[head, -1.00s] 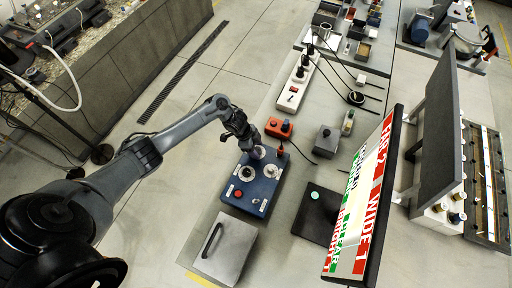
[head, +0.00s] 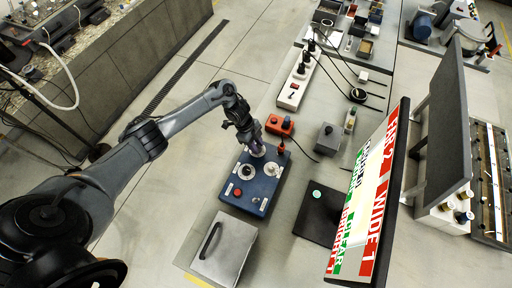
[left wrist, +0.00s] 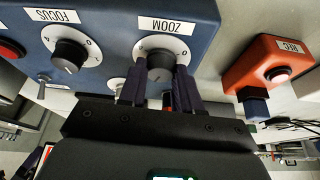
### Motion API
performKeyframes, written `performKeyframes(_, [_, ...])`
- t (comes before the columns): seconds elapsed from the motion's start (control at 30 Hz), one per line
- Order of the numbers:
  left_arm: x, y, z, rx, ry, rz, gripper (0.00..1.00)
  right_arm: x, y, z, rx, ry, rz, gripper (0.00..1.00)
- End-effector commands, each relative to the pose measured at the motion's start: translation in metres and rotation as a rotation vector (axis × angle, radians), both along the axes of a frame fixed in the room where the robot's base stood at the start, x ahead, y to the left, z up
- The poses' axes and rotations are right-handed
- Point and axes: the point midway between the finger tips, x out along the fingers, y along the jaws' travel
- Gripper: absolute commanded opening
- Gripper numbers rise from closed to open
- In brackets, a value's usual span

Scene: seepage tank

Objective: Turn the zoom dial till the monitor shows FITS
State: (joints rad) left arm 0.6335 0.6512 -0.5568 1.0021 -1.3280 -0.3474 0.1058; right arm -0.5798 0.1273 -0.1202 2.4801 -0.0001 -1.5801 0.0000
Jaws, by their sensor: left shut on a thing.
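The zoom dial (left wrist: 160,66) is a dark knob on a white numbered plate marked ZOOM on the blue control box (head: 262,187). My left gripper (left wrist: 160,84) has its two fingers on either side of the knob and is shut on it; it also shows in the head view (head: 257,150), reaching down to the box's far end. The dial's pointer is hard to make out. The monitor (head: 371,200) stands to the right, tilted in view, with a red band reading WIDE 1 and a green band with CLEAR. My right gripper is not in view.
The focus dial (left wrist: 68,55) sits beside the zoom dial. The box also carries a red button (head: 237,191) and another round dial (head: 271,169). A red-orange box (head: 279,125) stands close beyond it. A grey lidded case (head: 222,250) lies in front.

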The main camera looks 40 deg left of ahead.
Motion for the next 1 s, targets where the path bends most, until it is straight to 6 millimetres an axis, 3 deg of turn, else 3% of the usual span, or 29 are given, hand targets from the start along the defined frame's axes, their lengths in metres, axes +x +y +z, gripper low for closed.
performKeyframes(0.03, [0.0027,0.0005,-0.0043,0.000,-0.005,-0.045,0.02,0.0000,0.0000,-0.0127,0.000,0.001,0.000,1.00])
performKeyframes(0.1, [0.0023,0.0006,-0.0032,0.000,-0.003,-0.092,0.02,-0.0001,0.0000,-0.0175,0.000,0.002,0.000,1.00])
performKeyframes(0.47, [0.0011,0.0001,0.0007,-0.002,-0.002,-0.131,0.02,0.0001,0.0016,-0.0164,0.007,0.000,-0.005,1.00])
performKeyframes(0.5, [0.0011,0.0001,0.0007,-0.002,-0.001,-0.131,0.34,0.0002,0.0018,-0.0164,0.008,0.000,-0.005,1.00])
performKeyframes(0.67, [0.0011,0.0001,0.0006,-0.001,-0.001,-0.131,0.58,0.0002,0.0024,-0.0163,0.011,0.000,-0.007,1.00])
performKeyframes(1.0, [0.0011,0.0011,0.0023,-0.001,-0.002,-0.129,0.58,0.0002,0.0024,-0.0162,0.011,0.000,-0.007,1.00])
